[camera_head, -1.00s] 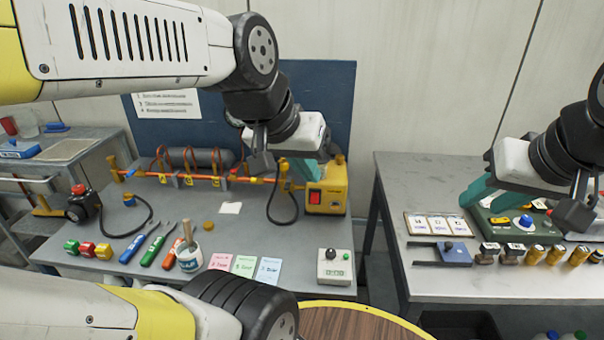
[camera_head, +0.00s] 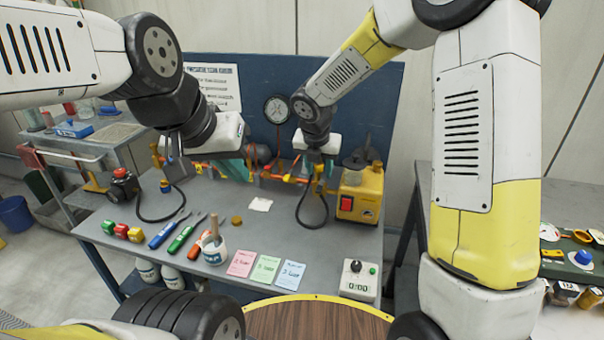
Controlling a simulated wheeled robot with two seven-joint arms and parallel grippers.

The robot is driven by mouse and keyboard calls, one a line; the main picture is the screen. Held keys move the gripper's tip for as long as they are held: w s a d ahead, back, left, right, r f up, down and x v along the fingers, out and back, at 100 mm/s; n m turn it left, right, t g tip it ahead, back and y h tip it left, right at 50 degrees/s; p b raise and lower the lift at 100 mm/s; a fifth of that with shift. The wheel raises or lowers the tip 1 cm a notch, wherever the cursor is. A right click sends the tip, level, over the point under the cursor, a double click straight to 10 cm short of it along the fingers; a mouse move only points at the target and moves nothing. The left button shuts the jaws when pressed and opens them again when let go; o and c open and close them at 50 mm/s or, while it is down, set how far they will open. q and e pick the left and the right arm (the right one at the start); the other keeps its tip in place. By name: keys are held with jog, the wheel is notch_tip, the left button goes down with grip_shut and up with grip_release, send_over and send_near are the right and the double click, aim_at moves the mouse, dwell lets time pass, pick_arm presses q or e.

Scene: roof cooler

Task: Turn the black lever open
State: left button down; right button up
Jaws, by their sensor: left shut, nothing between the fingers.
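The orange pipe (camera_head: 272,177) with its yellow fittings runs along the back of the grey workbench (camera_head: 330,240). I cannot make out a black lever clearly; parts of the pipe are hidden behind my grippers. My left gripper (camera_head: 236,172) is shut and empty, in front of the pipe's left-middle part; I cannot tell whether it touches it. My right gripper (camera_head: 317,172) points down over the pipe's right end, beside the yellow machine. Its fingers are too small and dark to judge whether they are open.
The yellow machine (camera_head: 362,195) with a red switch stands at the bench's right. A black hose (camera_head: 312,222) loops before it. Tools, a cup with a brush (camera_head: 214,247), coloured cards (camera_head: 265,270) and a timer box (camera_head: 358,280) occupy the front. A gauge (camera_head: 277,109) is behind the pipe.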

aim_at(319, 188)
jog(key=x, duration=0.8)
jog(key=shift+a+f, duration=0.1)
jog(key=shift+a, duration=0.15)
grip_shut()
